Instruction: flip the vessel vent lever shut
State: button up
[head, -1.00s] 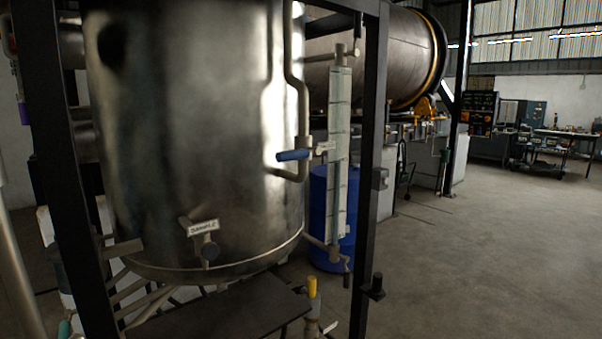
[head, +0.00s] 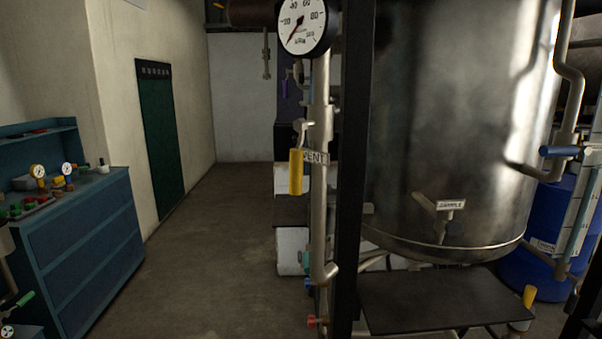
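The vent lever (head: 296,172) has a yellow handle and hangs straight down from its valve on a vertical pale pipe (head: 320,205), left of the vessel. A label (head: 318,158) beside it reads "VENT", partly covered by the handle. The steel vessel (head: 455,120) stands behind a black frame post (head: 352,170). My gripper is not visible in the head view.
A pressure gauge (head: 304,27) sits above the lever. A black shelf (head: 430,300) juts out under the vessel. A blue-handled valve (head: 560,151) is at the right. A blue cabinet (head: 85,235) stands at the left, with open floor (head: 215,260) between it and the pipe.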

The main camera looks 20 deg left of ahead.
aim_at(296, 156)
jog(key=u, duration=0.85)
